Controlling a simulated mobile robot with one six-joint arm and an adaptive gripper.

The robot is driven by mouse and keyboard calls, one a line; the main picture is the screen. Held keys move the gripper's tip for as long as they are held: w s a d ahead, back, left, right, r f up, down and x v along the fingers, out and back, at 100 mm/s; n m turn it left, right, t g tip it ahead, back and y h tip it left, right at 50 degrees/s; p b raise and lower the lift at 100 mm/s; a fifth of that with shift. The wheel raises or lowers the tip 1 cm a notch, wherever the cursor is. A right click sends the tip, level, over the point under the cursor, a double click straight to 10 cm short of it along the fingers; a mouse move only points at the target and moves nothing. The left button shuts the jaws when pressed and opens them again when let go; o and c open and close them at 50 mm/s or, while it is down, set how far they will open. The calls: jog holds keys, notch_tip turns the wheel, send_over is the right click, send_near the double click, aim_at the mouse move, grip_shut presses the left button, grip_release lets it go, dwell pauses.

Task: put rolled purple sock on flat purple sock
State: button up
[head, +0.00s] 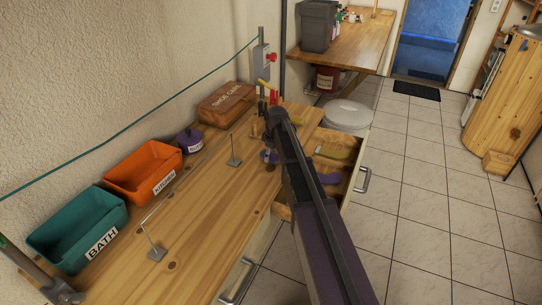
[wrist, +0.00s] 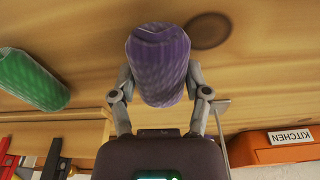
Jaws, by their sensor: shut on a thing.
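The rolled purple sock (wrist: 158,60) is held between both fingers of my gripper (wrist: 160,88) in the wrist view, above bare wood. In the head view, my gripper (head: 268,150) is over the wooden workbench (head: 200,225), and a bit of the purple roll (head: 268,157) shows at its fingers. A flat purple sock (head: 327,178) lies in the open drawer (head: 352,184), to the right of my gripper; my arm hides part of the drawer. A flat yellow-green sock (head: 334,152) lies behind it in the drawer.
A green roll (wrist: 30,80) lies on the wood in the wrist view. The teal BATH bin (head: 78,228), orange KITCHEN bin (head: 143,170), purple pot (head: 190,141) and SHOE CARE box (head: 226,103) line the wall. A thin metal stand (head: 234,158) rises from the bench.

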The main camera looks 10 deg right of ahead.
jog(key=shift+r+p, duration=1.5)
jog(key=shift+r, duration=0.15)
jog(key=s+r+p, duration=0.1)
jog(key=s, duration=1.5)
jog(key=shift+r, duration=0.2)
jog(key=shift+s+d, duration=0.1)
